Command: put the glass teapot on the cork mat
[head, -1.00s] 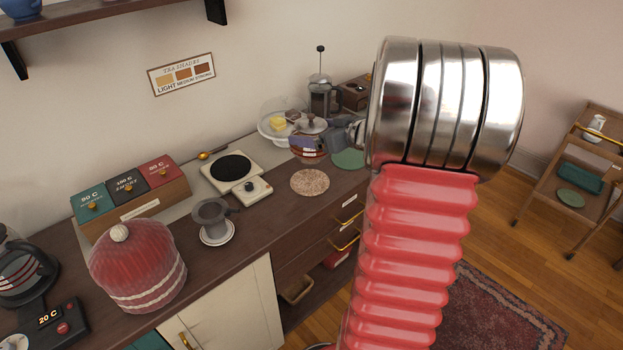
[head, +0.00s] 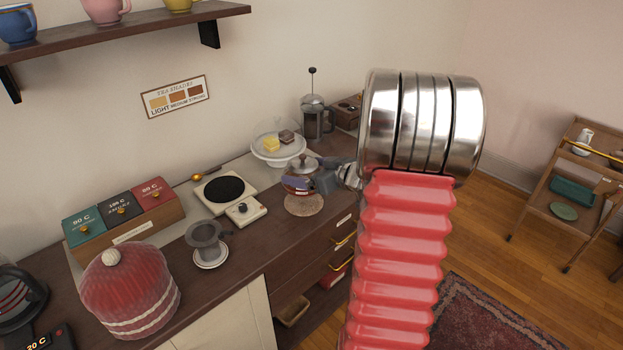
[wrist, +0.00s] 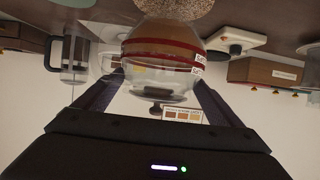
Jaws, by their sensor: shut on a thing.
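The glass teapot (head: 298,182), with a brownish lid and a band of tea colour, is held upright by my gripper (head: 322,182), which is shut on it from the right. The teapot is over the round speckled cork mat (head: 304,208) and hides its far part. In the wrist view, which is upside down, the teapot (wrist: 160,55) sits between my fingers with its base against the cork mat (wrist: 200,6). I cannot tell whether the base touches the mat.
A domed cake stand (head: 278,155) and a French press (head: 315,120) stand behind.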

